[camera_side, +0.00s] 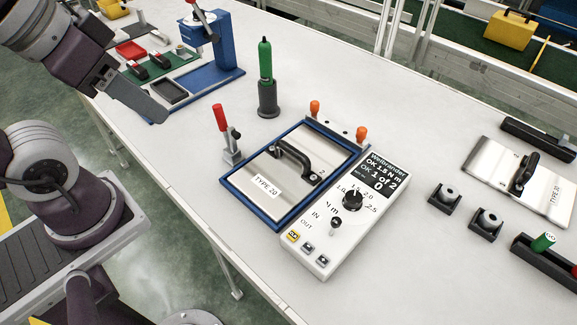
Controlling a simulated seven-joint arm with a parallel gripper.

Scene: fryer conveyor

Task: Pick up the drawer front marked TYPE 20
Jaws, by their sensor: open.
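The drawer front marked TYPE 20 (252,177) is a silver plate with a black handle (292,160) on top. It lies flat inside a blue-edged frame (308,208) on the white table. My gripper (150,108) is at the upper left, above the table's left part, with dark jaws pointing down and right. It is open and apart from the drawer front, with nothing seen between the jaws. Another silver plate, marked TYPE 30 (552,193), lies at the right with its own black handle.
A red-handled clamp (229,140) stands at the frame's left corner. Two orange-tipped posts (314,107) are at its far edge. A white control box (345,215) sits close on the right. A green-topped tool (266,80) stands behind. A blue stand (215,50) is at the upper left.

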